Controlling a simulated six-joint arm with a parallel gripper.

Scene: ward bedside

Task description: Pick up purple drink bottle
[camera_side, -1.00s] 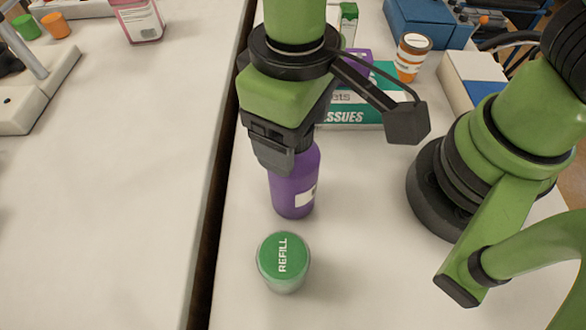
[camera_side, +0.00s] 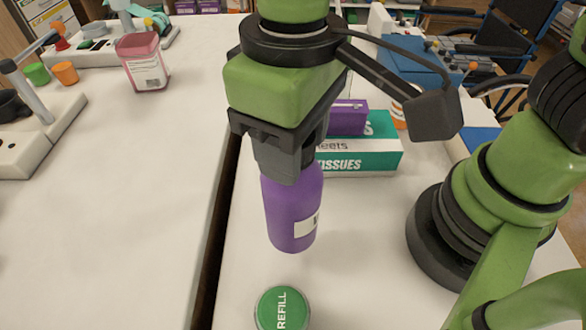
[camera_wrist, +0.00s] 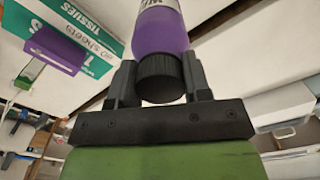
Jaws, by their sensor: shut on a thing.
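The purple drink bottle (camera_side: 292,215) is upright below my gripper (camera_side: 288,172) in the side view. Its white label faces right. In the wrist view, the jaws of my gripper (camera_wrist: 160,72) are closed on both sides of the bottle's black cap, and the purple body of the bottle (camera_wrist: 158,30) extends past them. The bottle appears a little above the white table top (camera_side: 370,235), though the gap under its base is hard to judge.
A green-lidded REFILL container (camera_side: 283,309) stands in front of the bottle. A tissue box (camera_side: 360,160) with a purple box (camera_side: 347,118) is behind. A dark gap runs along the left, beside another white table (camera_side: 120,200).

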